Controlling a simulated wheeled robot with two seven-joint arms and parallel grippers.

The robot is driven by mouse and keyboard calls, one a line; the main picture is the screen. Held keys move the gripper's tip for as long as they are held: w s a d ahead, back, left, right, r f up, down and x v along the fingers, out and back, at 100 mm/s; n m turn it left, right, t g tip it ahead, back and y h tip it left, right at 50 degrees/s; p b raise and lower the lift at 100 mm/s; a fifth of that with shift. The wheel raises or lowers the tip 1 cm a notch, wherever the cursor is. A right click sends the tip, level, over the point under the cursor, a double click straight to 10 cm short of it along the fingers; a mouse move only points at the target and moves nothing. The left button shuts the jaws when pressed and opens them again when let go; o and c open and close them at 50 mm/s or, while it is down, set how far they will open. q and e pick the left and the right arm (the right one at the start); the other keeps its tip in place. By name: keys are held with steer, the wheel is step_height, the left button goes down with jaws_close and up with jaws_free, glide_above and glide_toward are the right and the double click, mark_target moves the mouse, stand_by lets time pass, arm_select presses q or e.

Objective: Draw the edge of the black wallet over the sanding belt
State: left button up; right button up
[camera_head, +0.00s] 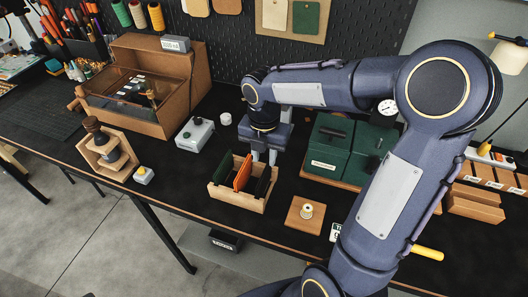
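The black wallet (264,184) stands on edge at the right end of a small wooden box (238,200), beside an orange wallet (242,173) and a dark green one (224,168). My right gripper (264,157) points down just above the black wallet. Its two fingers look apart with a gap between them; whether they touch the wallet's top I cannot tell. I cannot surely pick out the sanding belt. My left gripper is not in view.
A green machine (358,150) stands right of the box, partly behind my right arm. A wooden plate with a small spool (306,211) lies in front. A wooden cabinet (172,66) and a grey switch box (194,134) stand left.

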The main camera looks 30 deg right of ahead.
mark_target(264, 174)
step_height(264, 174, down, 8)
steer(key=b, duration=0.6)
steer(key=shift+a+r+b, duration=0.1)
steer(key=shift+b, duration=0.2)
steer(key=shift+r, duration=0.2)
steer(key=shift+c, duration=1.4)
jaws_close()
steer(key=shift+r+p, duration=0.1)
steer(key=shift+p, duration=0.2)
steer(key=shift+r+p, duration=0.55)
steer(key=shift+p, duration=0.05)
step_height(264, 174, up, 7)
steer(key=p, duration=0.6)
steer(key=shift+p, duration=0.3)
